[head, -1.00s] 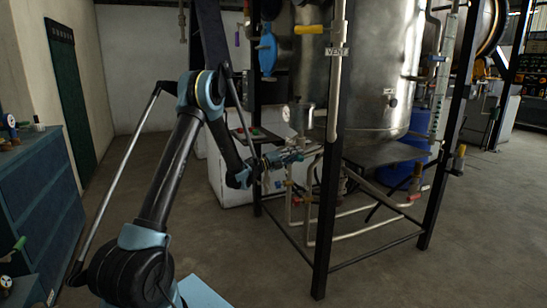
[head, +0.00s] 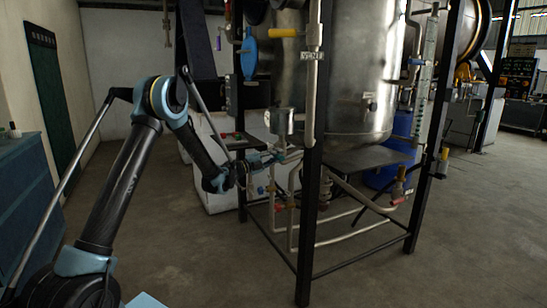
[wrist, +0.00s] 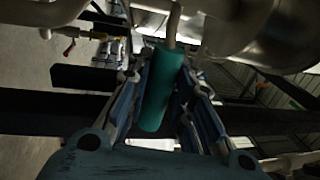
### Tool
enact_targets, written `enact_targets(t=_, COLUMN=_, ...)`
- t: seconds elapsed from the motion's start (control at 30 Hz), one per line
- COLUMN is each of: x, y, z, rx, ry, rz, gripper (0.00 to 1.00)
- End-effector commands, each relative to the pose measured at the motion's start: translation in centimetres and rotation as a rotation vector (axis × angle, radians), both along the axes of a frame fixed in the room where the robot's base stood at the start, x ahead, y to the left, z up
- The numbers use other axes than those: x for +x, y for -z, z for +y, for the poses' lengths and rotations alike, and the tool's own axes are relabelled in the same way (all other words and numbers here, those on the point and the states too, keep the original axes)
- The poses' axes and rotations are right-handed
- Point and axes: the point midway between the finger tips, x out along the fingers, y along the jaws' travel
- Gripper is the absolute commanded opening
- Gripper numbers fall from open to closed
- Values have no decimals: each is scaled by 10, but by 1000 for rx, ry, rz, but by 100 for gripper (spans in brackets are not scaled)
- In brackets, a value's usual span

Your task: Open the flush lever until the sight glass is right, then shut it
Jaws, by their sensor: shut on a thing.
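A teal cylindrical grip (wrist: 160,90) on a thin metal rod, apparently the flush lever, lies between the two fingers of my gripper (wrist: 163,95) in the wrist view. The fingers are shut on this grip. In the head view my gripper (head: 268,159) is at the pipework below and left of the steel tank; the lever is too small to make out there. A tall narrow gauge (head: 426,100), apparently the sight glass, stands upright at the right of the tank. Its level is too small to read.
The steel tank (head: 350,75) stands inside a black frame, whose front post (head: 311,200) is right of my gripper. Pipes (head: 335,238) run low inside the frame. A blue drum (head: 385,173) is behind. A blue cabinet (head: 25,200) is at left; the floor between is clear.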

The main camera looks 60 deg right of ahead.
Motion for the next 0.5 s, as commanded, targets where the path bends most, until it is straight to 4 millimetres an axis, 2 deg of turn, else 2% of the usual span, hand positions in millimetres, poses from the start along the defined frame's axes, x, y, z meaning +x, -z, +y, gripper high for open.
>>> enact_targets(t=0.17, x=2, y=0, z=0, rx=1, ry=-3, rz=3, gripper=0)
enact_targets(t=0.2, x=2, y=0, z=0, rx=1, ry=-3, rz=3, gripper=25)
enact_targets(t=0.27, x=2, y=0, z=0, rx=1, ry=-3, rz=3, gripper=39)
enact_targets(t=0.3, x=1, y=0, z=0, rx=1, ry=-2, rz=2, gripper=42)
enact_targets(t=0.5, x=0, y=0, z=0, rx=0, ry=0, rz=1, gripper=42)
